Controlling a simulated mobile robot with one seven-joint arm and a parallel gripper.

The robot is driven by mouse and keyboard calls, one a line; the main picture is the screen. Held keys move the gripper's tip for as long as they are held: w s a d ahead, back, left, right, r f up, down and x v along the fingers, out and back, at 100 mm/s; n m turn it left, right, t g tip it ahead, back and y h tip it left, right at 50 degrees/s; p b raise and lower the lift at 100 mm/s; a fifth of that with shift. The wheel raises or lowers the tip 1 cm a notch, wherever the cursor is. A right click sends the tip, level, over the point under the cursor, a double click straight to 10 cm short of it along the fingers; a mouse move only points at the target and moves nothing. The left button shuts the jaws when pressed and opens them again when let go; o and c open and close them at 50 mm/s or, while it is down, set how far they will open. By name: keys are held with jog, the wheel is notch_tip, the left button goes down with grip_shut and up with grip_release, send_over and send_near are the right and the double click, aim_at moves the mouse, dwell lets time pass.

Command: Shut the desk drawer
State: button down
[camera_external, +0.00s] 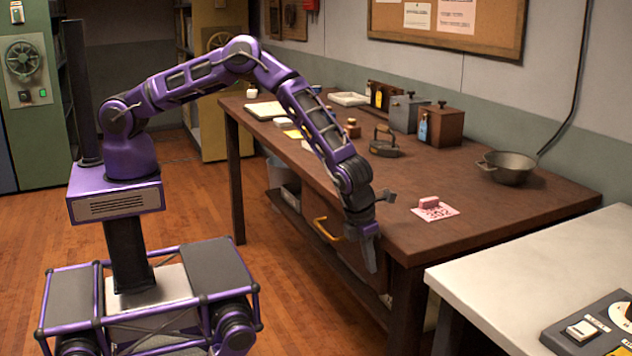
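The desk drawer (318,205) is a brown front under the front edge of the long wooden desk (480,205), with a yellow curved handle (326,231). I cannot tell clearly how far it stands out, because my wrist covers its right part. My gripper (381,226) hangs at the desk's front edge, just right of the handle in the picture. One grey finger points down in front of the desk and another grey part sticks out right over the edge. They look apart, with nothing held between them. Contact with the drawer cannot be made out.
A pink stamp on a card (435,210) lies on the desk near my gripper. A grey pan (508,167), an iron (384,143) and boxes stand farther back. A pale table (540,262) stands close at the right. The wooden floor (290,310) left of the desk is clear.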

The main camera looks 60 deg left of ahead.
jog(key=shift+w, duration=0.1)
jog(key=s+r, duration=0.6)
jog(key=r, duration=0.3)
jog(key=shift+s+r, duration=0.35)
